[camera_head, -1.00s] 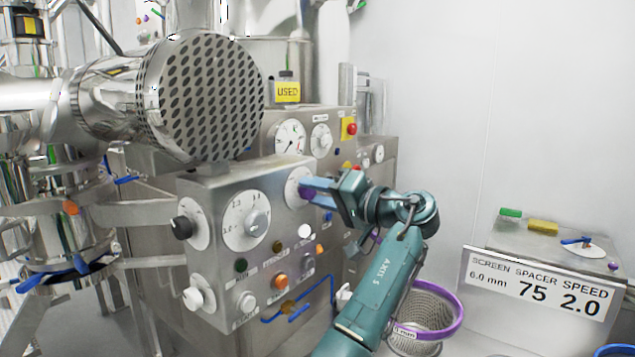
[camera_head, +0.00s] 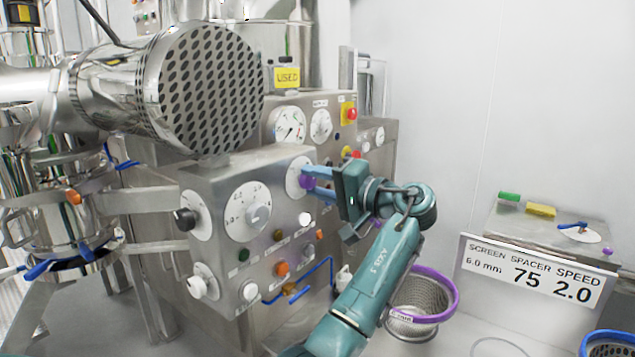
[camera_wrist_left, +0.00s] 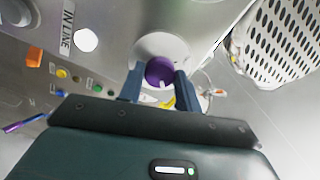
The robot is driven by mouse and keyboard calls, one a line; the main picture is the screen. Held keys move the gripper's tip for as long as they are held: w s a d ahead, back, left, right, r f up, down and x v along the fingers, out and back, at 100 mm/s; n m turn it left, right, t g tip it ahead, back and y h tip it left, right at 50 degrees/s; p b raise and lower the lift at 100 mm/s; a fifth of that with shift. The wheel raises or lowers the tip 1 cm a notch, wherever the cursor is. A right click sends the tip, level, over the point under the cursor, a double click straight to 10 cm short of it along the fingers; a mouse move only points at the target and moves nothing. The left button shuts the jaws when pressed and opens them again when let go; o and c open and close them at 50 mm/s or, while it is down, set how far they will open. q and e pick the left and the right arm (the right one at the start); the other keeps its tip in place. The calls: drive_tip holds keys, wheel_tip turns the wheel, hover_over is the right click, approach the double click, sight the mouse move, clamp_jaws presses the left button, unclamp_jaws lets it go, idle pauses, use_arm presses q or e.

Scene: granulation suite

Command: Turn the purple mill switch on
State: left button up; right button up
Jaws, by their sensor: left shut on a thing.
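The purple mill switch (camera_head: 307,183) is a round knob on a white dial plate, at the upper right of the steel control panel's front. My left gripper (camera_head: 316,178) reaches it from the right, its blue fingers shut on the knob. In the left wrist view the purple switch (camera_wrist_left: 159,71) sits between the two fingers, with a small pale mark near its lower edge. The fingers hide part of the dial in the head view, so its setting cannot be read. My right gripper is in neither view.
The control panel (camera_head: 218,262) also carries a grey-knobbed dial (camera_head: 257,216) and several buttons. A perforated steel drum (camera_head: 212,92) overhangs it. A purple-rimmed mesh basket (camera_head: 419,296) lies below my arm. A sign (camera_head: 533,282) stands at right. Open space lies before the white wall.

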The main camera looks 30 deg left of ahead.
use_arm(q)
drive_tip(key=o, duration=1)
drive_tip(key=shift+d, duration=0.1)
drive_tip(key=shift+d, duration=0.2)
drive_tip(key=s+d+b, duration=0.1)
drive_tip(key=d+b, duration=0.2)
drive_tip(key=d, duration=0.9)
drive_tip(key=shift+d, duration=0.3)
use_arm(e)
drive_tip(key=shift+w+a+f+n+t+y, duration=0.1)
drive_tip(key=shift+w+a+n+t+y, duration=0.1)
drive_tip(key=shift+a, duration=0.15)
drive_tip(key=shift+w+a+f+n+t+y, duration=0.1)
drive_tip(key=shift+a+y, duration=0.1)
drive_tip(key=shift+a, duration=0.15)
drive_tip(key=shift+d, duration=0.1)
